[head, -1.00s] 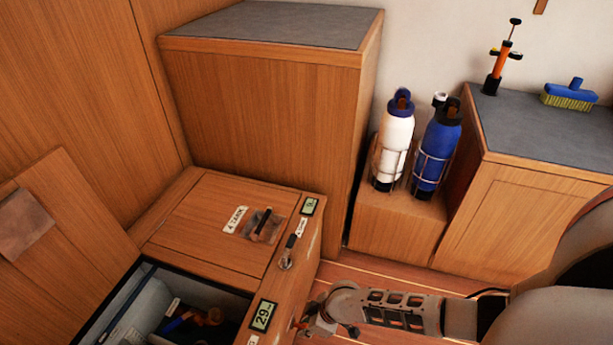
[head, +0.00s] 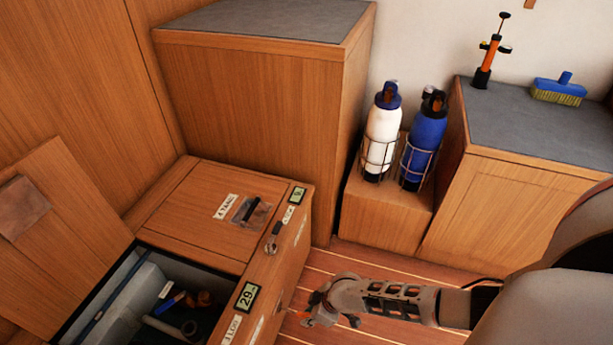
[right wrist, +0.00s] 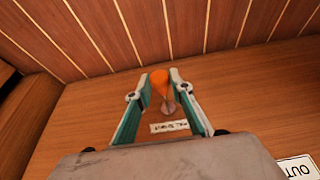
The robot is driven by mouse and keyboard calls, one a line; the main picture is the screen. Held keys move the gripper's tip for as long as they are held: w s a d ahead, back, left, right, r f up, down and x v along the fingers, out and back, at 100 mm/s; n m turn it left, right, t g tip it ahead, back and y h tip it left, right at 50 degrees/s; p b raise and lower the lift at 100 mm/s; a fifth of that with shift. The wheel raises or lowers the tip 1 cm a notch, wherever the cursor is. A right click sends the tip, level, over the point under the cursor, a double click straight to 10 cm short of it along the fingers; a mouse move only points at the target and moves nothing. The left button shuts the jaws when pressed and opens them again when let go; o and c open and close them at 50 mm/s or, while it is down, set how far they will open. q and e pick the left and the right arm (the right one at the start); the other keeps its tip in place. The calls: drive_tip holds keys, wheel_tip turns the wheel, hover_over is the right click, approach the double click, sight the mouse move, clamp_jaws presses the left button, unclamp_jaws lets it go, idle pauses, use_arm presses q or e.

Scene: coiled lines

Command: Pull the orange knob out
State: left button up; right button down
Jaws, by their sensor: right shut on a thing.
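The orange knob (right wrist: 160,82) shows in the right wrist view, in front of the wooden front panel. It narrows toward a round metal fitting (right wrist: 168,107) on the panel. My right gripper (right wrist: 161,77) is shut on the knob, with one teal-and-grey finger on each side. In the head view my right gripper (head: 322,311) is low in the middle, to the right of the wooden box's front, with floor visible between them. My left gripper is not in view.
A small label (right wrist: 169,127) sits by the fitting. A bottle stand (head: 385,215) and a cabinet (head: 490,205) stand behind my right arm. Plank floor (head: 350,258) is clear around the gripper.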

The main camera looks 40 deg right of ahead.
drive_tip(key=c, duration=1.9)
unclamp_jaws()
drive_tip(key=shift+o, duration=0.6)
drive_tip(key=v, duration=1.2)
